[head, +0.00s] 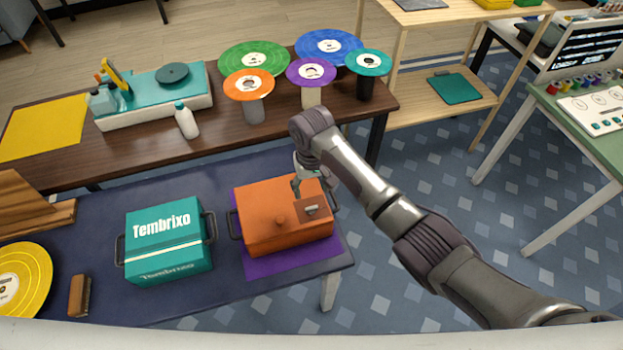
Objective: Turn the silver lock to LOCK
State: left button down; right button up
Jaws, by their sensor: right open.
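The silver lock (312,208) is a small silver piece on a brown plate on top of the orange box (262,207), near its right side. Its markings are too small to read, so I cannot tell which way it is set. My right gripper (304,192) is open, just behind and above the lock. My right arm comes in from the lower right and partly hides the box's back right corner. I cannot tell whether the fingers touch the lock. My left gripper is not in view.
The orange box stands on a purple mat (318,262) at the dark table's right end. A teal box (166,240) with side handles stands to its left. Several coloured discs on stands fill the table behind.

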jog(key=shift+r, duration=1.7)
